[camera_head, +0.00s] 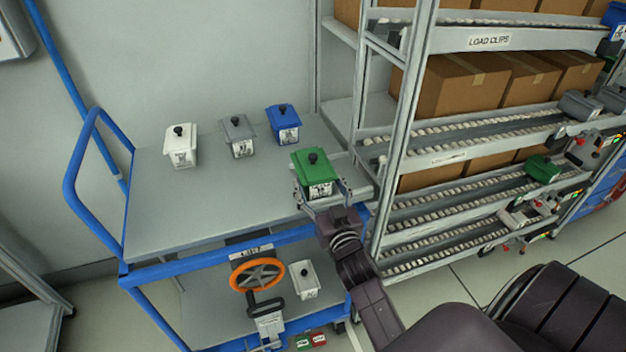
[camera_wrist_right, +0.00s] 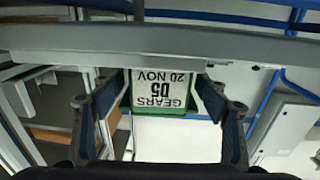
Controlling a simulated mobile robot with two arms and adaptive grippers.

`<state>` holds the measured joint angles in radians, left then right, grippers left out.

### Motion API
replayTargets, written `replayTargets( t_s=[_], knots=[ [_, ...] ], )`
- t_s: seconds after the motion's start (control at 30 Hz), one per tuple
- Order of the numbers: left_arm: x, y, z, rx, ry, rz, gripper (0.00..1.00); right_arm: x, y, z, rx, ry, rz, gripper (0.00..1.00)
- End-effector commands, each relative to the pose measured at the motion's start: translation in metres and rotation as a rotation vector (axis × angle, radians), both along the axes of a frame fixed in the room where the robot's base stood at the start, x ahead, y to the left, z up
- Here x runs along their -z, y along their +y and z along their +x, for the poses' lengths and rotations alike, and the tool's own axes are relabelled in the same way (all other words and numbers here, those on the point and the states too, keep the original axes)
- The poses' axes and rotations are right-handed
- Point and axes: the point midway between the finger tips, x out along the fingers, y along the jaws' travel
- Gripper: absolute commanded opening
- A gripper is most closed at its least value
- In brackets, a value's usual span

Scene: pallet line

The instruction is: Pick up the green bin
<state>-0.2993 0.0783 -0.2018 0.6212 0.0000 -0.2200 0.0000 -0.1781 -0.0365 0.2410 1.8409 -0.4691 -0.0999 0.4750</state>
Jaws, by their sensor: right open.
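The green bin (camera_head: 312,172) has a dark knob on its lid and a white label on its front. It is at the right end of the blue cart's grey top shelf (camera_head: 225,205). My right gripper (camera_head: 322,197) is open at the bin's front, with one finger towards each side. In the right wrist view, the green bin (camera_wrist_right: 160,105) shows upside down between the open fingers of my right gripper (camera_wrist_right: 160,98), its label reading "GEARS D5 20 NOV". I cannot tell whether the fingers touch it. My left gripper is not in view.
A white bin (camera_head: 181,148), a grey bin (camera_head: 239,136) and a blue bin (camera_head: 284,124) stand behind on the same shelf. A roller rack (camera_head: 395,150) with cardboard boxes stands close on the right. An orange handwheel (camera_head: 257,275) is at the cart's front.

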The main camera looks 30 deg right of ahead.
Motion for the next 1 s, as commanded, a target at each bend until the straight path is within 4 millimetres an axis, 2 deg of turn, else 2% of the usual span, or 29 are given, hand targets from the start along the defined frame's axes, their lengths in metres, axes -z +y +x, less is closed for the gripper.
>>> replayTargets(
  t_s=[0.2,0.3,0.6,1.0],
  knots=[
    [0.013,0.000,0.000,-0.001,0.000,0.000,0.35,-0.001,-0.009,0.032,-0.002,-0.002,-0.003,0.68],
    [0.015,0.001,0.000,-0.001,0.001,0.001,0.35,-0.001,-0.012,0.041,-0.001,-0.001,-0.001,0.68],
    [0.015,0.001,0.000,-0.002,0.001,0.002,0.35,-0.002,-0.013,0.045,-0.001,0.000,0.000,0.67],
    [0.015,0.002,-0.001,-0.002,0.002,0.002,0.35,-0.002,-0.013,0.045,-0.001,0.000,0.000,0.23]
  ],
)
